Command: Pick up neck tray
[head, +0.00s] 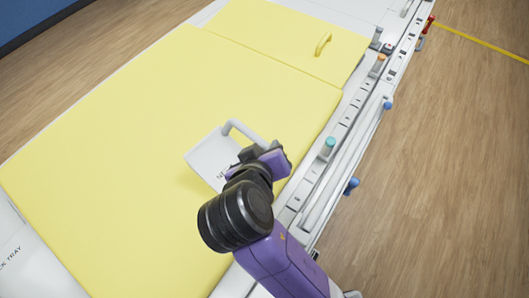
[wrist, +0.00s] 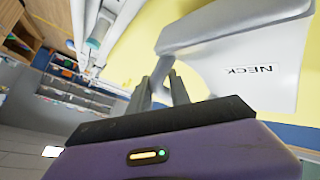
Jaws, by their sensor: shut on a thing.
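The neck tray (head: 208,152) is a white tray with a raised bar handle. It shows over the yellow pad in the head view, with a darker shadow on the pad beside its lower edge. It fills the upper right of the wrist view (wrist: 240,45), where the label "NECK" can be read. My gripper (head: 262,148) is at the tray's right side, shut on the handle. In the wrist view the two fingers (wrist: 165,88) stand close together at the handle's end. My wrist hides the tray's right part in the head view.
The yellow pad (head: 110,140) lies on a white table, with a second yellow piece (head: 280,40) with a handle behind it. A rail (head: 340,150) with coloured knobs runs along the right. White surface marked "CK TRAY" (head: 10,258) is at lower left. Wooden floor (head: 450,180) is clear.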

